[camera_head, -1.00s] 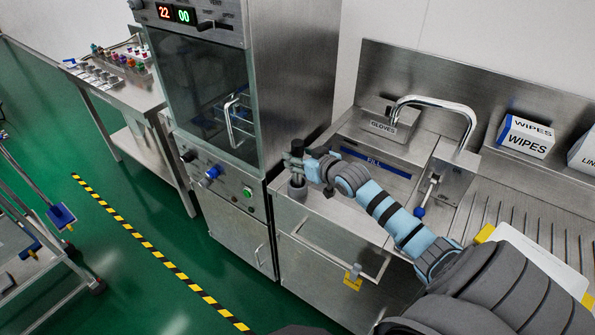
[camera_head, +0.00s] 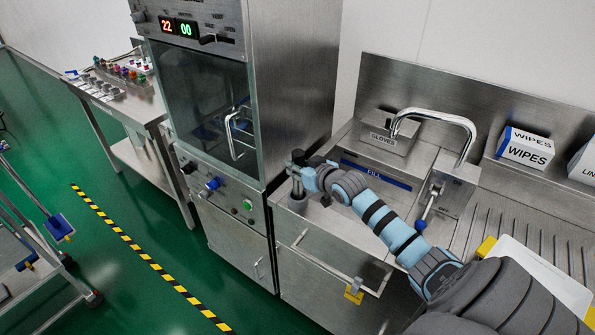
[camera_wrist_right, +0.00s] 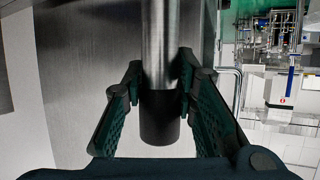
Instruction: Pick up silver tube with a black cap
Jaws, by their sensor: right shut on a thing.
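The silver tube with a black cap stands between the fingers of my right gripper in the right wrist view, its silver body (camera_wrist_right: 159,45) running to the top edge and its black cap (camera_wrist_right: 159,118) at the lower end. Both fingers touch it near the cap. In the head view, my right gripper (camera_head: 298,170) is shut on the tube above a round grey holder (camera_head: 297,200) at the sink counter's left corner. The dark cap (camera_head: 298,157) shows above the fingers. I cannot tell whether the tube's lower end is clear of the holder. My left gripper is not in view.
A steel washer cabinet (camera_head: 290,70) stands close left of the gripper. The sink has a curved faucet (camera_head: 440,113), a gloves box (camera_head: 385,143) and a wipes box (camera_head: 525,148). A side table (camera_head: 140,105) with small items stands at the left.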

